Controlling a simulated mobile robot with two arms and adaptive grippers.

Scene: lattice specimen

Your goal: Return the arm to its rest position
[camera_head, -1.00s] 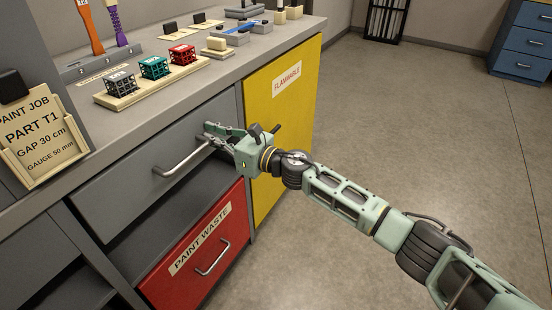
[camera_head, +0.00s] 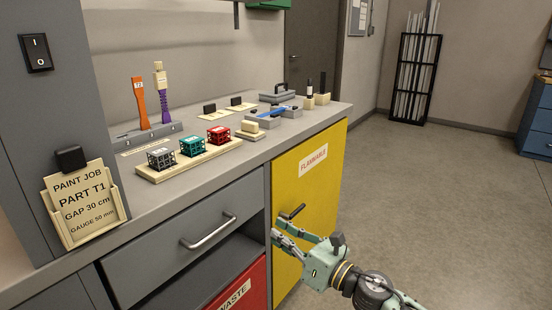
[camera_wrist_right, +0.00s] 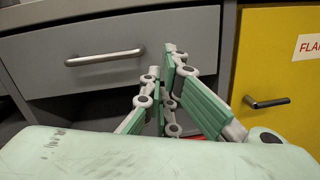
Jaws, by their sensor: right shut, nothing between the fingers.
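My right gripper (camera_head: 275,238) is in front of the cabinet, close to the edge between the grey drawer (camera_head: 165,250) and the yellow flammable door (camera_head: 318,178). It is shut and empty. In the right wrist view its fingers (camera_wrist_right: 172,62) come together, with the drawer handle (camera_wrist_right: 104,58) to the left and the yellow door's handle (camera_wrist_right: 267,103) to the right. The fingers appear apart from both handles. My right arm (camera_head: 375,290) comes in from the bottom right. My left gripper is not in view.
The counter holds a tray (camera_head: 150,178) with grey, teal and red lattice cubes, and upright orange (camera_head: 139,103) and purple specimens. A paint job card (camera_head: 84,205) stands at left. The red paint waste drawer (camera_head: 247,285) is below. Floor (camera_head: 430,200) to the right is clear.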

